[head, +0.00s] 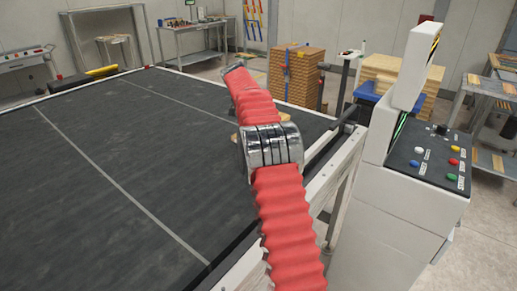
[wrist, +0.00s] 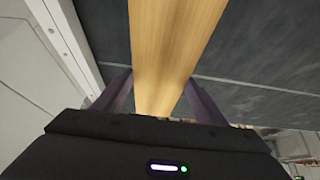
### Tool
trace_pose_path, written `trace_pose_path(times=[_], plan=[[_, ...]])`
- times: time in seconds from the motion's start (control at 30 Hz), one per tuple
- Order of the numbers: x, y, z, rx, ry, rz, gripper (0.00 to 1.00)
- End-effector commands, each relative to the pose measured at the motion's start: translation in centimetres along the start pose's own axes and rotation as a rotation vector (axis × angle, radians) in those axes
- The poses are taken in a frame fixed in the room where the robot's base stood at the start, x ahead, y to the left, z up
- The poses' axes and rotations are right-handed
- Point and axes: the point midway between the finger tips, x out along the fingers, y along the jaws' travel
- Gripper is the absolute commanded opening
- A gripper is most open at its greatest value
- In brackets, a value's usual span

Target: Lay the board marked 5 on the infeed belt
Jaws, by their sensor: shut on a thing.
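A long pale wooden board (wrist: 172,45) runs up the middle of the wrist view, between the two fingers of my gripper (wrist: 158,98), which is shut on it. No number shows on it. The dark infeed belt (wrist: 110,30) lies behind the board in the wrist view; I cannot tell whether they touch. In the head view the belt (head: 110,150) fills the left and middle, with thin pale lines across it. My red-sleeved arm reaches over its right edge and hides my gripper and most of the board; only a small bit of wood shows beside the arm's metal joint.
A pale metal frame rail (head: 322,186) edges the belt on the right. A white control console (head: 395,190) with coloured buttons stands right of it. Stacked boards (head: 297,75) and more wood (head: 400,78) stand behind. The visible belt surface left of my arm is clear.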

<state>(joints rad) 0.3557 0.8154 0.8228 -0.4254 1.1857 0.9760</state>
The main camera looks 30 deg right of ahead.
Motion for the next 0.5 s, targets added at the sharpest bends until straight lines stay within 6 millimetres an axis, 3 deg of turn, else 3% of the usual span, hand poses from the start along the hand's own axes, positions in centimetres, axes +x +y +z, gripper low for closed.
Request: trace_pose_path(times=[0.3,0.5], plan=[[0.1,-0.1,0.1,-0.001,0.001,-0.001,0.31],[2.0,0.0,1.3,-0.005,-0.001,0.002,0.31]])
